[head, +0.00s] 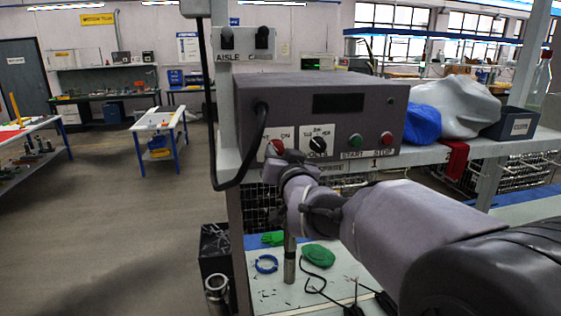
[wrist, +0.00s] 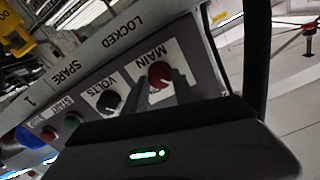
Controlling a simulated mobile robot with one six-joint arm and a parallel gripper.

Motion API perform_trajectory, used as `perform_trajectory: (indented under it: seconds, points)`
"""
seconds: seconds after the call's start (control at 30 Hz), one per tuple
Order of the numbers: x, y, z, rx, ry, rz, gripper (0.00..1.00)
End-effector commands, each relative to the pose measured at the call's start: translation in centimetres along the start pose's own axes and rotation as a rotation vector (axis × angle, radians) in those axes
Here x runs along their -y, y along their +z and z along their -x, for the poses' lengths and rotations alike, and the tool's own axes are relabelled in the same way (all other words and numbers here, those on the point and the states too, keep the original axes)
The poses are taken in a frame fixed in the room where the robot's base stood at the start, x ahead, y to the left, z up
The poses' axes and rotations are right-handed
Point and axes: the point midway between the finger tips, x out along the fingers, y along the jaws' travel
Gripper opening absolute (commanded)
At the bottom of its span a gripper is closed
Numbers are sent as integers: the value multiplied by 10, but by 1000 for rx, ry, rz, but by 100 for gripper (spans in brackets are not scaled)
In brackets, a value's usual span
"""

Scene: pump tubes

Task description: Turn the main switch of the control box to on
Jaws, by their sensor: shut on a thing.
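The control box (head: 370,128) is a dark grey unit on a shelf, with a row of controls along its front. The main switch (head: 276,147) is a red knob on a white plate at the left end of the front. It also shows in the wrist view (wrist: 160,74), on a plate marked MAIN. My gripper (head: 284,156) reaches the knob from the front right. In the wrist view its two fingers (wrist: 162,83) are shut on the red knob, one on each side. I cannot read which way the knob points.
A black VOLTS knob (head: 319,145), a green START button (head: 355,140) and a red STOP button (head: 387,138) sit to the right of the main switch. A black cable (head: 258,140) hangs at the box's left. A blue bag (head: 422,124) lies right of the box.

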Motion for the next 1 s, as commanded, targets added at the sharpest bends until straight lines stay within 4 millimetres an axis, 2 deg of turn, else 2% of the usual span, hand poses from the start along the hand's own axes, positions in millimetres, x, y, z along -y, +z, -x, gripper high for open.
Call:
perform_trajectory:
  seconds: [0.03,0.27,1.0]
  points:
    - [-2,6,0,-4,-2,-28,0]
    - [-2,9,0,-5,-2,-224,0]
    - [-1,3,0,0,-1,-931,0]
